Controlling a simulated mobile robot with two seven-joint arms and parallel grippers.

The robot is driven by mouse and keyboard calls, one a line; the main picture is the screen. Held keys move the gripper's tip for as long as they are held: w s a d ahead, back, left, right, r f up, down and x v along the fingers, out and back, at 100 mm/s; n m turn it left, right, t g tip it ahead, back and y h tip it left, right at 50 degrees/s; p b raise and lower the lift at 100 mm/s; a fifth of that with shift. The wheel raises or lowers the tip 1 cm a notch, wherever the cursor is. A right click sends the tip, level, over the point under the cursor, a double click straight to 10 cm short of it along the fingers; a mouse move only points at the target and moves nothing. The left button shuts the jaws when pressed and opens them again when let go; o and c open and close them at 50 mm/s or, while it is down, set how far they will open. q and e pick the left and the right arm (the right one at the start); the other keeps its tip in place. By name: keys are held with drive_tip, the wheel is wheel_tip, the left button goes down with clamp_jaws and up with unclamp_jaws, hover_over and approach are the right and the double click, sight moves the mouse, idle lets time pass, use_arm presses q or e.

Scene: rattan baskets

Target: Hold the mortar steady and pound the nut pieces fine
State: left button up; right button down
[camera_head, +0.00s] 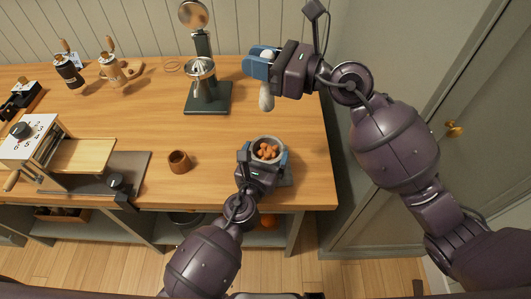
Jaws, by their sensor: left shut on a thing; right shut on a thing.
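The grey mortar (269,142) stands near the front right of the wooden table, holding several orange-brown nut pieces (267,151). My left gripper (266,160) is shut on the mortar from the front, its fingers at the mortar's sides. My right gripper (263,64) is shut on the pale pestle (266,98), above the table behind the mortar. The pestle's rounded top shows between the blue fingers and its thick end hangs below them, apart from the mortar and the nuts.
A small brown cup (179,162) stands left of the mortar. A metal press on a dark base (208,98) stands behind. A toaster-like device (40,140) with a wooden board is at left, grinders (112,68) at back left. Cabinet doors (450,95) stand at right.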

wheel_tip(320, 180, down, 15)
idle(1.4)
drive_tip(key=shift+f, duration=0.15)
idle(0.5)
drive_tip(key=shift+f, duration=1.5)
drive_tip(key=shift+r, duration=1.4)
drive_tip(key=shift+f, duration=0.1)
drive_tip(key=shift+f, duration=1.3)
